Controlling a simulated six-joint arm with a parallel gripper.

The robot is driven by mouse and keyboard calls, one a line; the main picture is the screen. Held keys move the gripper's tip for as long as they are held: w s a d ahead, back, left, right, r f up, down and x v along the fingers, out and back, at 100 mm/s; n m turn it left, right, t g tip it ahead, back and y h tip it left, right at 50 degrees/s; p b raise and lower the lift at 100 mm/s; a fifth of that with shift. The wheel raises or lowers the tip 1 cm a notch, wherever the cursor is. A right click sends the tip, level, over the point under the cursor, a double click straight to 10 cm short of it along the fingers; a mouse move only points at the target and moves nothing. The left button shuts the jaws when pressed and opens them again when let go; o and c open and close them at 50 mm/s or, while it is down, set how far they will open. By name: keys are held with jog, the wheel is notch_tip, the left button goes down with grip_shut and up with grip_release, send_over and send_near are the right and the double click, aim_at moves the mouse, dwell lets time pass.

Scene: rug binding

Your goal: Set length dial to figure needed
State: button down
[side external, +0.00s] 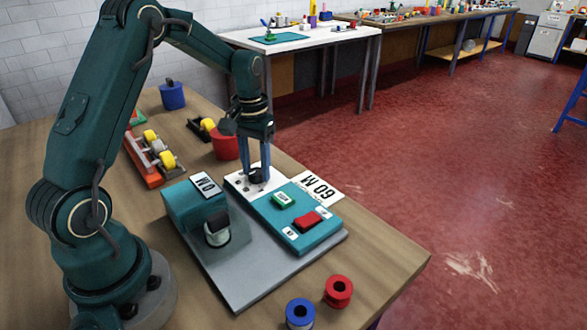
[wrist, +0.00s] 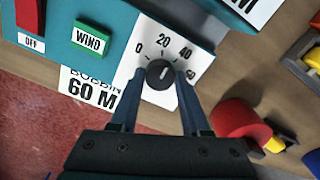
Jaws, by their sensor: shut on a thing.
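The length dial (wrist: 160,73) is a dark round knob on a white scale plate (wrist: 191,100) marked 0, 20, 40 and 60. A pale pointer line on the knob points roughly up, near 20; its exact reading is hard to tell. My gripper (wrist: 160,80) is shut on the knob, one finger on each side. In the side view my gripper (side external: 257,170) reaches straight down onto the dark dial (side external: 258,176). A counter label (side external: 206,185) appears to read 0 M.
The teal panel holds a green WIND button (side external: 283,199) and a red switch (side external: 307,220). Blue (side external: 300,313) and red (side external: 338,291) spools lie near the front edge. A red pot (side external: 224,147) stands close behind my gripper.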

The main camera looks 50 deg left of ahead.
aim_at(257, 171)
jog(key=m, duration=0.7)
jog(key=shift+r, duration=0.1)
jog(key=m, duration=0.6)
jog(key=shift+m, duration=0.4)
jog(key=shift+c, duration=1.8)
grip_release()
notch_tip(257, 171, up, 4)
jog(key=shift+r, duration=0.55)
jog(key=shift+d, duration=0.1)
